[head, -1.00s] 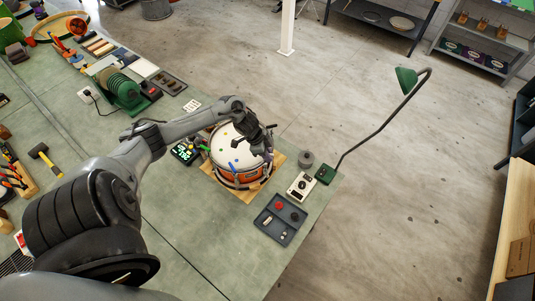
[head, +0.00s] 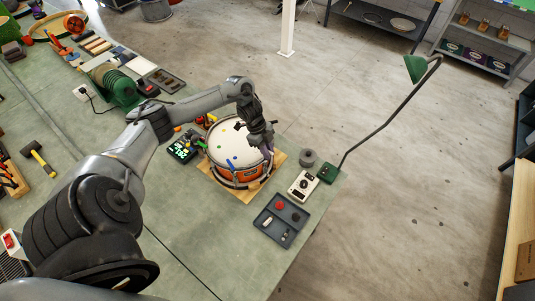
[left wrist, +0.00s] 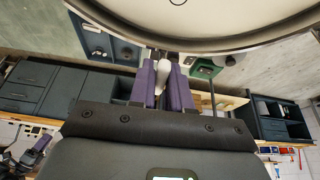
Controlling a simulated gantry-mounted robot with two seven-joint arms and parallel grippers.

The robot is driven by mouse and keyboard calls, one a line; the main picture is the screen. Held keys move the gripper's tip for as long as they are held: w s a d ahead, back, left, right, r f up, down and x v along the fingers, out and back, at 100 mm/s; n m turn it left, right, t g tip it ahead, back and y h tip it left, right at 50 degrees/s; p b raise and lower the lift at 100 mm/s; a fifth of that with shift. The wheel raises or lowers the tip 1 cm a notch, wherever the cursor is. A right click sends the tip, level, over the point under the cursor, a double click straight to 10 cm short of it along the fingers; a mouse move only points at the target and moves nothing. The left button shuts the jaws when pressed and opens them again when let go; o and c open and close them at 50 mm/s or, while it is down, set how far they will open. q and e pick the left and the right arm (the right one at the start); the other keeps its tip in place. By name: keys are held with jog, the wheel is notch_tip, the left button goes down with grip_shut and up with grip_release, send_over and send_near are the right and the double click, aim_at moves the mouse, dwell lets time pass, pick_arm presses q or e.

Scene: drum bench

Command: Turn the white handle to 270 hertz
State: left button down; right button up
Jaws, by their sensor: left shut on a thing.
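The drum has a white head (head: 232,141) and an orange shell and sits on a wooden board (head: 214,178). My left gripper (head: 268,152) is at the drum's right rim, pointing down. In the left wrist view its two purple fingers (left wrist: 164,88) are shut on the white handle (left wrist: 163,68), just beside the drum rim. In the head view the handle is hidden by the gripper. A small dark display (head: 183,150) with lit green digits stands left of the drum; its reading is too small to tell. My right gripper is not in view.
A white box with a dial (head: 302,185) and a grey tray with small parts (head: 280,218) stand right of the drum, near the bench edge. A green lamp (head: 328,172) rises beside them. Several colored pieces lie on the drum head. The bench front is clear.

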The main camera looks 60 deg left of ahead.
pick_arm(q)
jog(key=shift+m+b, duration=0.35)
jog(key=shift+m, duration=0.15)
jog(key=c, duration=1.2)
grip_release()
jog(key=shift+o, duration=0.2)
jog(key=shift+r, duration=0.1)
jog(key=shift+a+r, duration=0.1)
jog(key=shift+r, duration=0.1)
jog(key=v, duration=1)
jog(key=shift+r, duration=0.15)
